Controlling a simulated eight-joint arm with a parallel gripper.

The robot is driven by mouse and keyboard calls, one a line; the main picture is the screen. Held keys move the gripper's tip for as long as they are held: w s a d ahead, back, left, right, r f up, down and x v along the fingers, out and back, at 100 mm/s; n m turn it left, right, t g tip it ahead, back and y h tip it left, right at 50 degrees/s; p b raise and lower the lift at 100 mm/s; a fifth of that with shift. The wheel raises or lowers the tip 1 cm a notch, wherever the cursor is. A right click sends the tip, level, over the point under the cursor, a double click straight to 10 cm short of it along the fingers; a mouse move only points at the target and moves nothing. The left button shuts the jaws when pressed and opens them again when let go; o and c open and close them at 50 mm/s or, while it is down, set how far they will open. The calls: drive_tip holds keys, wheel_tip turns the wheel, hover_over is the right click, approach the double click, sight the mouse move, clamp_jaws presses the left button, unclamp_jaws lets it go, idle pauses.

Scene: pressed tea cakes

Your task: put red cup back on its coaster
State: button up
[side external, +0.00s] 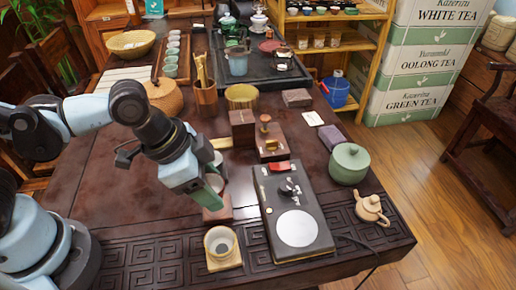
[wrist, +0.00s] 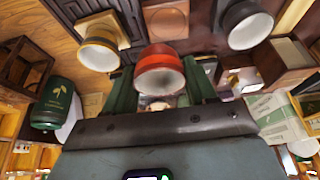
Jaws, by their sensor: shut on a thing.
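The red cup (wrist: 160,68) is between the two fingers of my gripper (wrist: 160,88) in the wrist view, its pale open mouth facing the camera. My gripper is shut on it. A bare reddish-brown square coaster (wrist: 166,20) shows beyond the cup. In the side view my gripper (side external: 208,186) points down over the table, and its green finger hides most of the cup. A reddish-brown coaster (side external: 218,214) shows just below the fingers there. I cannot tell the exact gap between cup and coaster.
A yellow-rimmed cup (side external: 220,242) stands on a pale coaster on the near side. A dark cup (wrist: 246,26) is on the coaster's other side.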

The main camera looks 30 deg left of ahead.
drive_tip(key=shift+w+a+f, duration=0.45)
drive_tip(key=shift+w+f, duration=0.2)
drive_tip(key=shift+w, duration=0.15)
drive_tip(key=shift+f, duration=1.9)
drive_tip(key=shift+f, duration=0.15)
drive_tip(key=o, duration=1.1)
drive_tip(key=shift+v, duration=6.05)
drive_tip(key=w+a+n+t+y, duration=0.1)
drive_tip(key=a+n, duration=0.2)
drive_tip(key=a, duration=0.1)
drive_tip(key=w+a+n+t+y, duration=0.1)
drive_tip(key=w+a+n, duration=0.1)
drive_tip(key=a+n, duration=0.1)
drive_tip(key=w+a+n+t+y, duration=0.1)
drive_tip(key=w+a+n+t, duration=0.1)
drive_tip(key=a, duration=0.4)
drive_tip(key=shift+w+n, duration=0.2)
drive_tip(key=shift+n, duration=0.3)
